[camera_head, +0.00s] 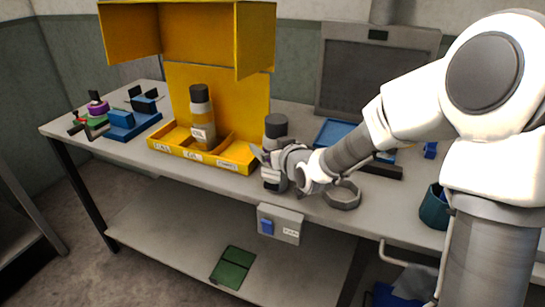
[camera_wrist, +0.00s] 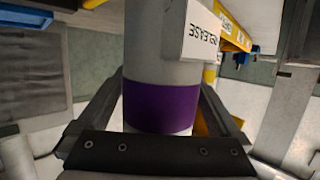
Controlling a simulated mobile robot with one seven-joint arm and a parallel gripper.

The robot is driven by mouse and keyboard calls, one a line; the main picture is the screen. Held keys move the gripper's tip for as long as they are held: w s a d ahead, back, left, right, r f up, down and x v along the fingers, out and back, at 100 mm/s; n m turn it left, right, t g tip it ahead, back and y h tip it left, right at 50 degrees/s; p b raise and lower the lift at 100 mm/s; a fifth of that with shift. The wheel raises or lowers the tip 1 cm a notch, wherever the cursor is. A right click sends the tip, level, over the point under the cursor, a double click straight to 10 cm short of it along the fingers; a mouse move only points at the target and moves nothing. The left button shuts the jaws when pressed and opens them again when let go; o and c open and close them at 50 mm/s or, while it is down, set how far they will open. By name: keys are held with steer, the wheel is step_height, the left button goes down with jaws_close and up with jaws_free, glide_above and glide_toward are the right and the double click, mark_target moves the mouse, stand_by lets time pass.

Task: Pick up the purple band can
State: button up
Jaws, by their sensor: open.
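The purple band can (camera_wrist: 160,106) stands upright between the two fingers of my gripper (camera_wrist: 163,82) in the wrist view. It is pale grey with a wide purple band and a white label turned to the right. In the head view the can (camera_head: 275,128) has a dark cap and stands on the bench near its front edge, just right of the yellow tray. My gripper (camera_head: 268,160) reaches it from the right there and hides its middle, band included. The fingers are open on both sides of the can; whether either touches it is unclear.
A grey ring (camera_head: 342,195) lies right of my gripper. A blue tray (camera_head: 335,130) lies behind my arm. Blue fixtures (camera_head: 121,118) stand at the left end.

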steer(key=shift+w, duration=0.1)
steer(key=shift+r, duration=0.1)
jaws_close()
stand_by(0.4)
